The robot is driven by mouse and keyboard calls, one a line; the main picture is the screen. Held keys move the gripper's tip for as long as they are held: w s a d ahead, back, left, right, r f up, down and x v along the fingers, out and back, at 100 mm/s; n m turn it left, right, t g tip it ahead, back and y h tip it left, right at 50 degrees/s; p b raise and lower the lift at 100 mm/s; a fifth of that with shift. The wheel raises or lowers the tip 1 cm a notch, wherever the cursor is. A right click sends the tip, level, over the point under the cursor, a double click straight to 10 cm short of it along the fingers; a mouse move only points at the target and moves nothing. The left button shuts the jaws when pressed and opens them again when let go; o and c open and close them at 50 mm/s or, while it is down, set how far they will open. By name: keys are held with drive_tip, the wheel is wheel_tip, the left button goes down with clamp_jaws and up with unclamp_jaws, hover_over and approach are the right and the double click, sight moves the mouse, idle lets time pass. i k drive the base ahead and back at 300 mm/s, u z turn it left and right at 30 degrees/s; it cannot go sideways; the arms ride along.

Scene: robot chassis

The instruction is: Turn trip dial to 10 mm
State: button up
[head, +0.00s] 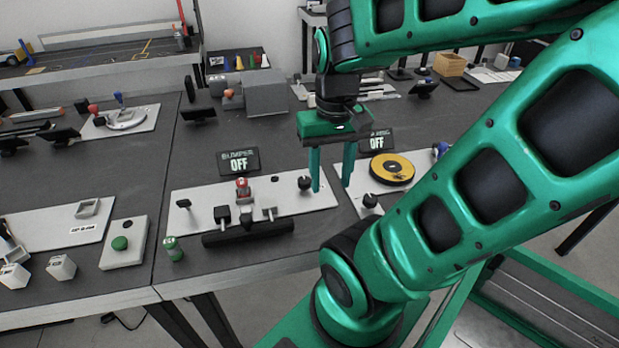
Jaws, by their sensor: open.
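My green gripper (331,188) points down with its two fingers apart and nothing visible between them. It is above the right end of a white plate (327,198). A round black knob (305,183), which may be the trip dial, is on that plate just left of the left finger. I cannot tell whether the finger touches it. Its scale and setting are too small to read. A black sign (239,161) behind the plate reads "BUMPER OFF". A black bar (248,232) lies along the plate's front, with a red-topped part (242,188) behind it.
To the right, another white plate carries a yellow disc (392,168) and a black knob (370,200); its sign (376,141) also reads "OFF". A green cylinder (173,248) stands near the table's front edge. My arm covers the right side.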

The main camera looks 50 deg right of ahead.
sight(304, 183)
drive_tip(key=z, duration=1.55)
drive_tip(key=k, duration=1.15)
drive_tip(key=u, duration=0.55)
drive_tip(key=i, duration=1)
drive_tip(key=z, duration=0.05)
